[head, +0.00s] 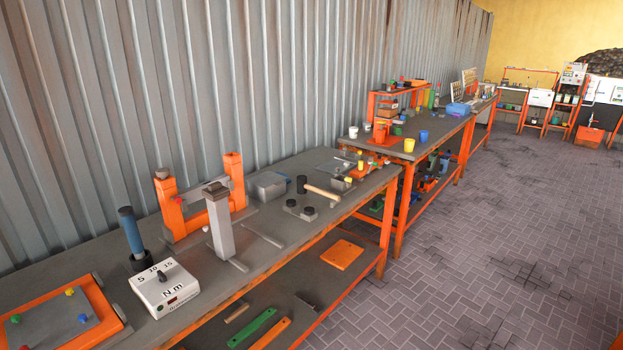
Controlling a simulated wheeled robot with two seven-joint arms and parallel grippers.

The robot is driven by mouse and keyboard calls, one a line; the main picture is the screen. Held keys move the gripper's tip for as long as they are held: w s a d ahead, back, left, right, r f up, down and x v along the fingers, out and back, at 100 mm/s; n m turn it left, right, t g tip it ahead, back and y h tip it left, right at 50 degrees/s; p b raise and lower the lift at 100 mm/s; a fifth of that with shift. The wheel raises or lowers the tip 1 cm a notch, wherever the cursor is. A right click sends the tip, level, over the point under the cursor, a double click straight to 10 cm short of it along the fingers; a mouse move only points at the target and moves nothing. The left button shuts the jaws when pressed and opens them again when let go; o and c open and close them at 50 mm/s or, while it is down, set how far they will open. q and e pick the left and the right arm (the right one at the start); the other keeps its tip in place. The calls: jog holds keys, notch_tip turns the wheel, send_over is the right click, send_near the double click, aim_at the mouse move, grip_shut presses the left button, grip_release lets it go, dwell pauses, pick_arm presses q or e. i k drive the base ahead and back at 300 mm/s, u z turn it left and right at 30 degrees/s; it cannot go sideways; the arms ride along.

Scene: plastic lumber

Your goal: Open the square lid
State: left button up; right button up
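Neither of my grippers shows in the head view. I cannot tell for sure which thing is the square lid. A small grey box (267,187) with a flat, closed-looking top stands on the near workbench against the corrugated wall. A flat grey plate (55,329) with several coloured knobs lies in an orange frame (100,300) at the lower left corner, partly cut off by the picture edge.
The near grey workbench (240,268) holds an orange stand (172,208), a grey post (220,228), a blue-handled tool (130,231), a white dial box (164,288) and a hammer (322,194). A second bench (440,131) stands beyond. The brick floor (480,250) at right is clear.

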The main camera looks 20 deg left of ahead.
aim_at(266, 180)
jog(key=i, duration=2.55)
jog(key=u, duration=2.5)
